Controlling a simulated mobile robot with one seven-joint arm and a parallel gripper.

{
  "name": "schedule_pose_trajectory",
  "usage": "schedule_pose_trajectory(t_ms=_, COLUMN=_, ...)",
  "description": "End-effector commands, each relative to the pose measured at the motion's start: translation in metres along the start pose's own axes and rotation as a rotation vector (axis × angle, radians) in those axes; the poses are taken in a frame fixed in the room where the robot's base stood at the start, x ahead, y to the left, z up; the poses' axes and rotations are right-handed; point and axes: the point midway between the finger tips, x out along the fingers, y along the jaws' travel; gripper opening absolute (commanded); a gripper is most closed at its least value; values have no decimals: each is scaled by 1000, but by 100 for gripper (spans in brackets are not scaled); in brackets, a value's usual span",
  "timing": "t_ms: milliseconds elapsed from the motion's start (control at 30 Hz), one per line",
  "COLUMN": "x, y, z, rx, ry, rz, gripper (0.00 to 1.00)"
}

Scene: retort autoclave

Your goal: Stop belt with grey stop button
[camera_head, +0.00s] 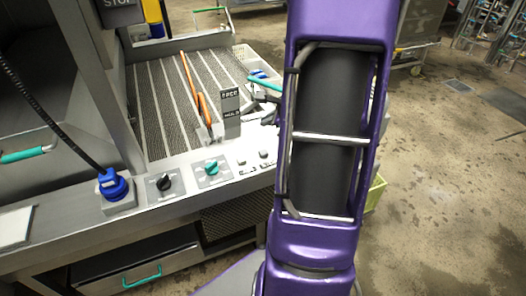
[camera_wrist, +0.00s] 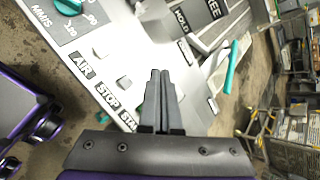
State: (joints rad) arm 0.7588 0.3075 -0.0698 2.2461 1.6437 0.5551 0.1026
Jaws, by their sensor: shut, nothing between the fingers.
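In the wrist view my gripper (camera_wrist: 157,75) is shut and empty, its fingertips over the white control panel. The small grey button (camera_wrist: 124,82) beside the STOP label (camera_wrist: 107,97) is just left of the fingers, with a visible gap in the picture. Whether the tips touch the panel cannot be told. Another small button (camera_wrist: 100,52) is beside the AIR label (camera_wrist: 83,67). A third label, partly cut off by the fingers, begins "STA"; any button there is hidden. In the head view small buttons (camera_head: 241,162) show on the panel, and my purple arm hides the gripper.
A green dial (camera_wrist: 68,6) is on the panel, and a black-knobbed dial (camera_head: 164,182) shows in the head view. A blue plug with a black cable (camera_head: 113,185) stands further left. The ribbed belt (camera_head: 160,105) lies behind the panel. Open floor (camera_head: 440,190) is at right.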

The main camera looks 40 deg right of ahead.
Motion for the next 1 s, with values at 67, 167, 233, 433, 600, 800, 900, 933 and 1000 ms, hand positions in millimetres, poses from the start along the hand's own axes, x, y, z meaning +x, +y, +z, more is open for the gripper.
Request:
schedule_pose_trajectory(t_ms=67, x=1, y=0, z=0, rx=-1, ry=0, rz=0, gripper=0)
schedule_pose_trajectory(t_ms=167, x=3, y=2, z=-2, rx=-1, ry=0, rz=0, gripper=0)
schedule_pose_trajectory(t_ms=233, x=6, y=5, z=-5, rx=-1, ry=1, rz=0, gripper=0)
schedule_pose_trajectory(t_ms=433, x=22, y=16, z=-16, rx=-2, ry=1, rz=1, gripper=0)
schedule_pose_trajectory(t_ms=600, x=40, y=29, z=-29, rx=-2, ry=1, rz=1, gripper=0)
schedule_pose_trajectory(t_ms=800, x=57, y=41, z=-42, rx=-3, ry=1, rz=0, gripper=0)
schedule_pose_trajectory(t_ms=900, x=61, y=44, z=-44, rx=-3, ry=1, rz=0, gripper=0)
schedule_pose_trajectory(t_ms=933, x=61, y=44, z=-45, rx=-3, ry=1, rz=0, gripper=0)
schedule_pose_trajectory(t_ms=1000, x=62, y=45, z=-45, rx=-3, ry=1, rz=0, gripper=0)
